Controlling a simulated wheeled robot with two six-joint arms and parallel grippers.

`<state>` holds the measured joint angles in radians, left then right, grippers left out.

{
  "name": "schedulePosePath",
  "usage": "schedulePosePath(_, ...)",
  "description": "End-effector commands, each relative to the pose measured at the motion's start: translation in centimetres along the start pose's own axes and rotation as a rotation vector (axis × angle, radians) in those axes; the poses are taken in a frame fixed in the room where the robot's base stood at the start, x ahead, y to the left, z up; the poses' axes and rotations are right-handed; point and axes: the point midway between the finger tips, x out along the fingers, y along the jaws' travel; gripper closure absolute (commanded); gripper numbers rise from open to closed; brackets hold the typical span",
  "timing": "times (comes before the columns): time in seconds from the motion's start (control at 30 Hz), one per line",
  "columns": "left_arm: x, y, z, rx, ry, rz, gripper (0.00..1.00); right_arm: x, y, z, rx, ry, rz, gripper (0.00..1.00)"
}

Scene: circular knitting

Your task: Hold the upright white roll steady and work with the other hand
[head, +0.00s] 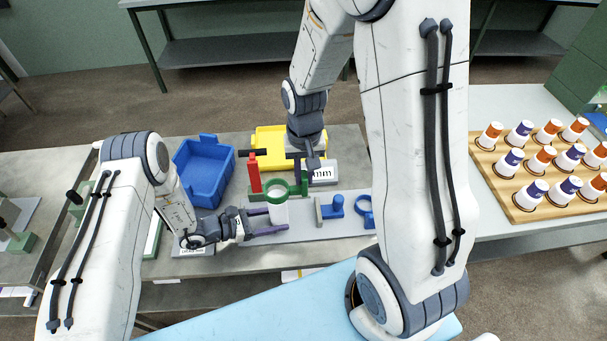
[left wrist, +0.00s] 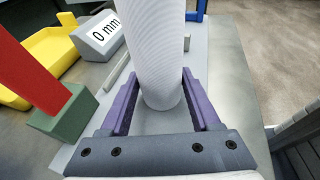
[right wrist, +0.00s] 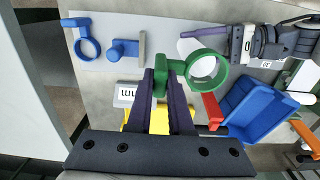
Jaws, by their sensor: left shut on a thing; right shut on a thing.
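The upright white roll (head: 278,213) stands on a grey plate (head: 305,230). My left gripper (head: 265,220) is shut on it low down; in the left wrist view the purple fingers lie on either side of the roll (left wrist: 153,60). My right gripper (head: 300,178) comes down from above and is shut on the handle of a green ring (head: 303,188). In the right wrist view the green ring (right wrist: 222,77) reaches right from the fingers. The ring lies at the roll's top; I cannot tell whether it is around it or just above.
A red bar (head: 254,172) on a green base stands close left of the roll. A grey block marked "0 mm" (head: 325,180), a blue slider piece (head: 337,203) and a blue ring (head: 363,204) lie to the right. A blue bin (head: 205,190) and yellow tray (head: 268,138) are behind.

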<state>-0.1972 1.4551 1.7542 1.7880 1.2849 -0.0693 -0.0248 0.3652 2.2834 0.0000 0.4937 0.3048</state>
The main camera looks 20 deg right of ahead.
Motion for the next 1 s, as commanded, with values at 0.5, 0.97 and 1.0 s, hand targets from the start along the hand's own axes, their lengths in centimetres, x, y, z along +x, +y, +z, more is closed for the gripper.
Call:
schedulePosePath(0.5,0.0,-0.1,-0.3,-0.002,0.006,-0.001,1.0,-4.1,0.0,-0.1,0.0,0.004,-0.001,1.0)
schedulePosePath(0.97,0.0,-0.1,-0.3,-0.003,0.006,-0.001,1.0,-6.9,0.0,0.0,0.0,0.001,0.0,1.0)
schedulePosePath(1.0,0.0,-0.1,-0.2,-0.002,0.006,-0.001,1.0,-6.9,0.0,0.0,0.0,0.001,0.0,1.0)
